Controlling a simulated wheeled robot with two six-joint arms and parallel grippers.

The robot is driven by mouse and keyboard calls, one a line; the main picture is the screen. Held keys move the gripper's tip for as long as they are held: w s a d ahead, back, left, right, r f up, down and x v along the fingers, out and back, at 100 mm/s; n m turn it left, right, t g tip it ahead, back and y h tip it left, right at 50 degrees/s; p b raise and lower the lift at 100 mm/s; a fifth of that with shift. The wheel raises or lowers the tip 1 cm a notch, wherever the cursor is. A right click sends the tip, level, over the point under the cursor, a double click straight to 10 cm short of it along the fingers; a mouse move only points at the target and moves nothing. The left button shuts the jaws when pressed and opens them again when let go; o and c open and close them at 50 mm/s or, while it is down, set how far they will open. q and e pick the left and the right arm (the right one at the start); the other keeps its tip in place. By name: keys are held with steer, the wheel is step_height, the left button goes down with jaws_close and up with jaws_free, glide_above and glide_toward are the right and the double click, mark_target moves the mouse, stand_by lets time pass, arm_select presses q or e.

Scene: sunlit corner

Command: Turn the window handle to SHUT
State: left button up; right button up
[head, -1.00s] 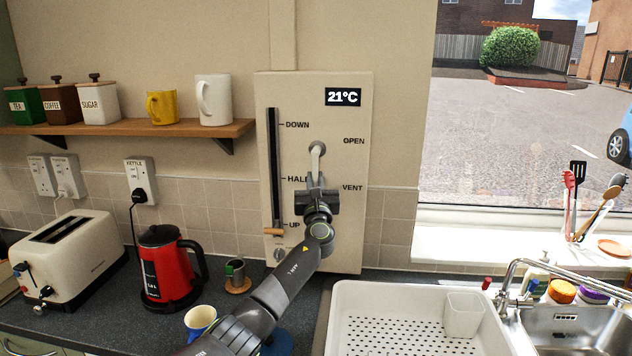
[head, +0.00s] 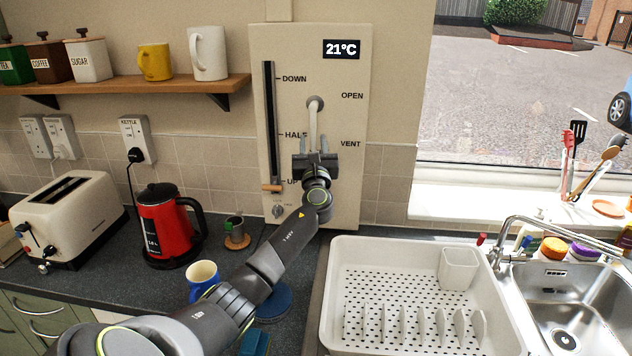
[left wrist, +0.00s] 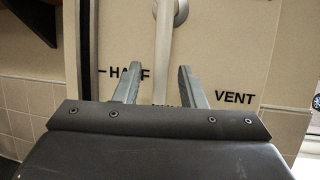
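The window handle (head: 313,125) is a pale lever on a round pivot, on a cream wall panel (head: 354,190). It hangs straight down, away from the OPEN (head: 352,96) and VENT (head: 350,144) labels at its right. My left gripper (head: 315,155) is in front of the lever's lower end. In the left wrist view the lever (left wrist: 163,45) runs down between the two open fingers (left wrist: 160,85), with a gap on each side. A label below the lever is mostly hidden by the gripper and cannot be read. My right gripper is not in view.
A slider (head: 272,188) sits at UP, left of the handle, with a small knob (head: 278,211) below. A red kettle (head: 168,228), blue mug (head: 202,276) and toaster (head: 68,218) stand at left. A white dish rack (head: 345,330) and tap (head: 530,222) are at right.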

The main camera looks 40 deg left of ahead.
arm_select(q)
steer(key=b+v, duration=0.3)
steer(key=v, duration=1.1)
steer(key=shift+s+f, duration=0.2)
steer(key=shift+s, duration=0.05)
steer(key=shift+d, duration=0.2)
